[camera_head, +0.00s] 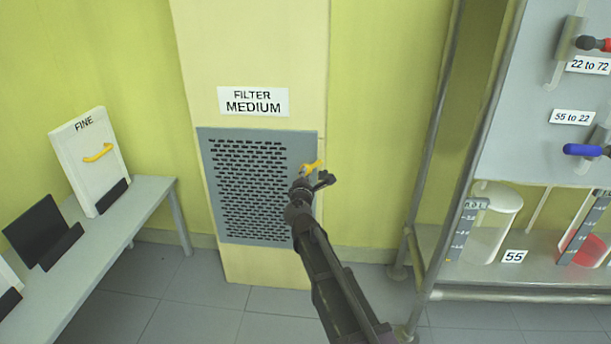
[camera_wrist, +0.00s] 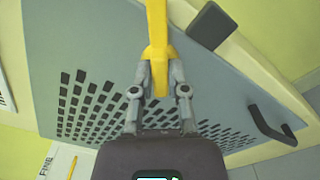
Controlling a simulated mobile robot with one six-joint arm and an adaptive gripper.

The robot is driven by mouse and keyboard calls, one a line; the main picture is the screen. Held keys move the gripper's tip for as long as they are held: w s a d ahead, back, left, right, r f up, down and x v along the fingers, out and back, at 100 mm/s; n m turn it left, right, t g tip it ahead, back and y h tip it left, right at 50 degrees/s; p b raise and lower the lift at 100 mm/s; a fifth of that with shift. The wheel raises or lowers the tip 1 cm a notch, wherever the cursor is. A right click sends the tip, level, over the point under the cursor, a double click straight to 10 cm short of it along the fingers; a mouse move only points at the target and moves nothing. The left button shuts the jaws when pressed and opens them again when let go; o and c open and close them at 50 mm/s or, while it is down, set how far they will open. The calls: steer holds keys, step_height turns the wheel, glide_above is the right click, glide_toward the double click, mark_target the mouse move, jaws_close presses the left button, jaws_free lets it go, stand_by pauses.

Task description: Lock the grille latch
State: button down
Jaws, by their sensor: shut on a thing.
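The grey perforated grille (camera_head: 213,180) is set in the front of a cream column and looks closed. Its yellow latch (camera_head: 314,165) is at the grille's right edge, pointing up and to the right in the head view. In the wrist view the yellow latch (camera_wrist: 157,35) runs up from between the fingertips. My gripper (camera_head: 303,178) reaches it from below, and in the wrist view the fingers (camera_wrist: 159,80) are shut on the latch from both sides. The latch's pivot is hidden. I cannot tell whether the latch is engaged.
A black handle (camera_wrist: 272,125) and a dark grey block (camera_wrist: 212,25) show in the wrist view. A bench (camera_head: 150,200) with a FINE panel (camera_head: 82,165) stands at left. A metal-framed rack (camera_head: 540,292) with vessels stands at right. Tiled floor lies below.

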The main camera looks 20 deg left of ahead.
steer(key=m, duration=0.7)
steer(key=shift+w+f, duration=0.1)
steer(key=shift+f, duration=0.05)
stand_by(0.3)
steer(key=c, duration=0.6)
jaws_free()
steer(key=shift+c, duration=0.2)
steer(key=v, duration=1.2)
